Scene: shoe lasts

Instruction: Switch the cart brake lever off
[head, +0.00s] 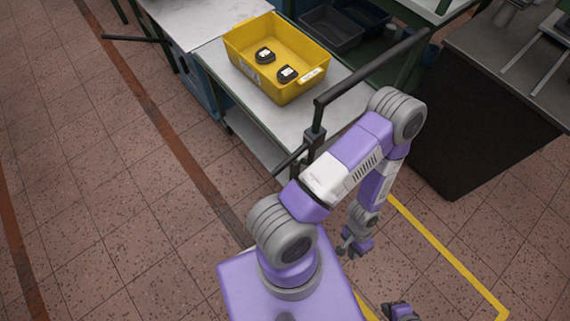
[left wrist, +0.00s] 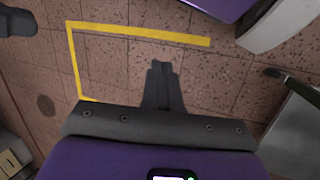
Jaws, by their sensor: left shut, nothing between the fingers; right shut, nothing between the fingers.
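The cart (head: 325,98) has a pale top, a green frame and a black push handle (head: 372,68) at its near right end. A dark bar (head: 289,162), which looks like the brake lever, slants down to the left below the handle post. My left gripper (head: 349,250) hangs low over the floor, right of and below the bar, and is shut and empty. Its closed fingers also show in the left wrist view (left wrist: 161,68), over bare floor, apart from the lever. My right gripper (head: 402,312) shows only partly at the bottom edge, shut.
A yellow bin (head: 262,82) with two dark items stands on the cart. A dark cabinet (head: 480,125) stands to the right. Yellow floor tape (head: 445,255) crosses the tiles at lower right. Open floor lies at the left.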

